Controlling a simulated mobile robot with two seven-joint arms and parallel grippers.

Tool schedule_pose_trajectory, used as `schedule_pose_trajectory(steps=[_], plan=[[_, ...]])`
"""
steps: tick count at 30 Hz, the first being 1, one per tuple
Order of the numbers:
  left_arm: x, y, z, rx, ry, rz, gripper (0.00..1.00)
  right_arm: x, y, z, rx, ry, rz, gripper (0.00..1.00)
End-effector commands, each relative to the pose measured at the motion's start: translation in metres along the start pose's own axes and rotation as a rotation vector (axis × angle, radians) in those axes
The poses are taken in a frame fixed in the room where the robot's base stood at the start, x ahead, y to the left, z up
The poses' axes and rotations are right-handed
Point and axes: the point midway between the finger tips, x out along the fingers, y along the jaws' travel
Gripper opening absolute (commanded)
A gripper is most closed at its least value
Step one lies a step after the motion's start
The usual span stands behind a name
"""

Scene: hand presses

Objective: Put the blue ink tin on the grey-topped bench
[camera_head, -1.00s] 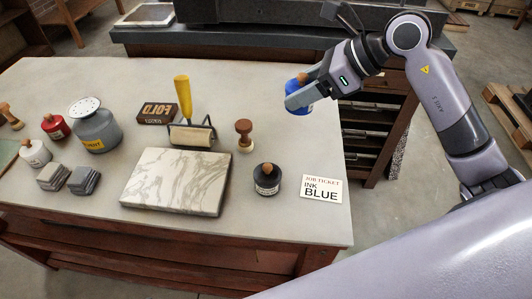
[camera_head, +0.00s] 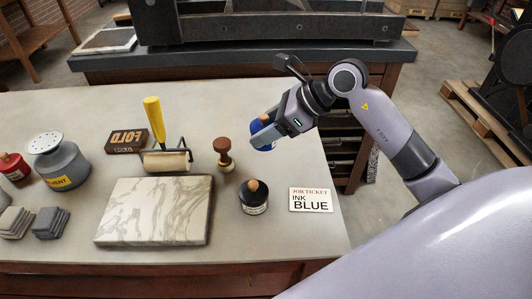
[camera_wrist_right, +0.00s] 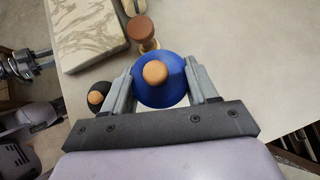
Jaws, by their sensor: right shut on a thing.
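The blue ink tin (camera_head: 263,136) has a round cork-coloured knob and is held in my right gripper (camera_head: 270,139). The right wrist view shows the tin (camera_wrist_right: 160,84) between the two fingers of the gripper (camera_wrist_right: 163,92), which are shut on its sides. The tin is over the right part of a pale-topped table (camera_head: 291,166); I cannot tell its exact height. A bench with a dark grey top (camera_head: 231,58) stands behind the table.
Near the tin are a wooden stamp (camera_head: 223,157), a black ink tin (camera_head: 254,200) and a job ticket reading INK BLUE (camera_head: 311,200). A marble slab (camera_head: 155,210), roller (camera_head: 166,160) and solvent can (camera_head: 62,165) stand further left. A dark press (camera_head: 290,25) fills much of the back bench.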

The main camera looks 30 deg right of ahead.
Motion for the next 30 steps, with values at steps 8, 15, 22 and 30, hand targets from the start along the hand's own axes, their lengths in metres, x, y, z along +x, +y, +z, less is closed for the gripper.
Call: schedule_pose_trajectory(steps=[8,15,22,30], plan=[[0.000,0.001,0.000,-0.001,0.000,0.001,0.43,0.023,-0.001,-0.024,0.001,-0.004,-0.002,0.17],[0.001,0.001,0.001,-0.002,0.000,0.001,0.43,0.047,0.000,-0.049,0.002,-0.003,0.000,0.17],[0.001,0.001,0.001,-0.002,0.000,0.001,0.43,0.051,-0.001,-0.054,-0.002,-0.004,-0.003,0.17],[0.002,0.000,0.002,-0.003,-0.002,0.001,0.43,0.053,-0.001,-0.057,-0.001,-0.001,-0.002,0.78]])
